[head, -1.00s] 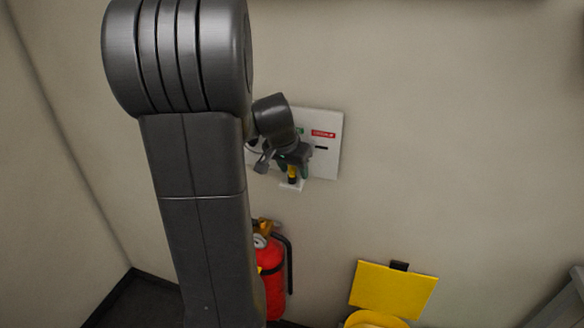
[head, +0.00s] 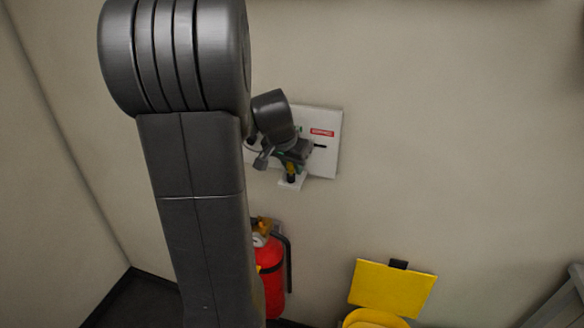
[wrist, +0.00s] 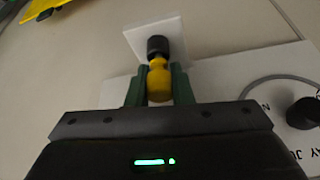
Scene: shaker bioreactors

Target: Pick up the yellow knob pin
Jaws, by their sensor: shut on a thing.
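The yellow knob pin (wrist: 159,82) has a yellow knob and a black collar. In the wrist view it stands between the two green fingers of my gripper (wrist: 159,86), which are shut on it. The black end of the pin meets a small white ledge (wrist: 168,36); I cannot tell whether it still sits in it. In the head view the pin (head: 291,169) shows small under my gripper (head: 292,167), just above the white ledge (head: 291,184). My arm hides part of the panel there.
A white wall panel (head: 328,158) with a red label is behind my gripper. In the wrist view the panel carries a black knob (wrist: 303,113). A red fire extinguisher (head: 273,278) hangs below. A yellow lidded bin (head: 392,289) stands lower right. The wall on the right is clear.

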